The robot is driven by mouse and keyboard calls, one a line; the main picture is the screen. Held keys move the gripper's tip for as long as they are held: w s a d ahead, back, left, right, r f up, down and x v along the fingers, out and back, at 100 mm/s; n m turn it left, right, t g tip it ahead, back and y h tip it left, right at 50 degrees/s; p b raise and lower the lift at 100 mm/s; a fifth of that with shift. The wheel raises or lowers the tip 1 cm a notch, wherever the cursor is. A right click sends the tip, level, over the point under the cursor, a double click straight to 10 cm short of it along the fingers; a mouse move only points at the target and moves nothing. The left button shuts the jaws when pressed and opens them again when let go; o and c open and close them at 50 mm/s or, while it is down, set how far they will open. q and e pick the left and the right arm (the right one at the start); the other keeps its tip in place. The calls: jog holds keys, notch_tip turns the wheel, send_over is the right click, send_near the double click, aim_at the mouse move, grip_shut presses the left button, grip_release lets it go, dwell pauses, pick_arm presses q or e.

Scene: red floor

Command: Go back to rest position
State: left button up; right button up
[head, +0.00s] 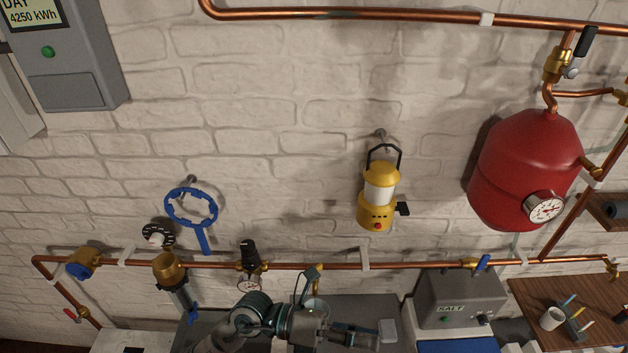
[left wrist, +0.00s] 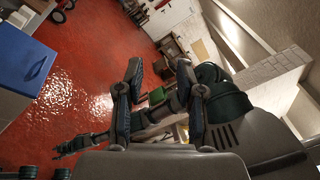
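My left gripper (head: 352,337) is at the bottom middle of the head view, in front of the wall and pipes. In the left wrist view its two dark fingers (left wrist: 159,74) stand apart with nothing between them, so it is open and empty. Another dark arm of mine crosses behind the fingers in that view. Its far end, seemingly my right gripper (left wrist: 72,147), points to the lower left. It is too small to tell whether it is open or shut. The right gripper does not show in the head view.
A yellow lantern (head: 378,207) and a blue ring wrench (head: 205,238) hang on the brick wall. A copper pipe (head: 330,265) runs below them. A red tank (head: 525,165) is at right, above a grey SALT box (head: 460,298). Open red floor (left wrist: 85,75) shows in the left wrist view.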

pick_arm(q)
jog(key=w+a+r+n+t+h, duration=0.25)
jog(key=w+a+n+t, duration=0.25)
jog(key=n+t, duration=0.55)
jog(key=w+a+r+n+t+h, duration=0.1)
jog(key=w+a+r+n+t, duration=0.35)
jog(key=n+t, duration=0.6)
jog(key=w+a+f+n+t+y, duration=0.1)
jog(key=w+a+f+n+y, duration=0.3)
jog(key=a+f+n+y, duration=0.55)
jog(key=w+a+f+n+y, duration=0.3)
jog(key=a+f+n+y, duration=0.4)
jog(key=f+n+y, duration=0.5)
jog(key=s+a+f+n+g, duration=0.15)
jog(key=s+f+g, duration=0.25)
jog(key=f, duration=0.4)
jog(key=s+a+f+g, duration=0.25)
jog(key=s+f, duration=0.25)
jog(key=f, duration=0.3)
jog(key=s+f+g, duration=0.7)
jog(key=s+f, duration=0.2)
jog(key=s, duration=0.4)
notch_tip(320, 180, down, 26)
jog(key=s+f+g, duration=0.1)
jog(key=s+g, duration=0.1)
jog(key=s+a+f+g+b, duration=0.1)
jog(key=s+a+f, duration=0.2)
jog(key=s+f, duration=1.3)
jog(key=shift+s+f, duration=0.15)
jog(key=shift+s, duration=0.9)
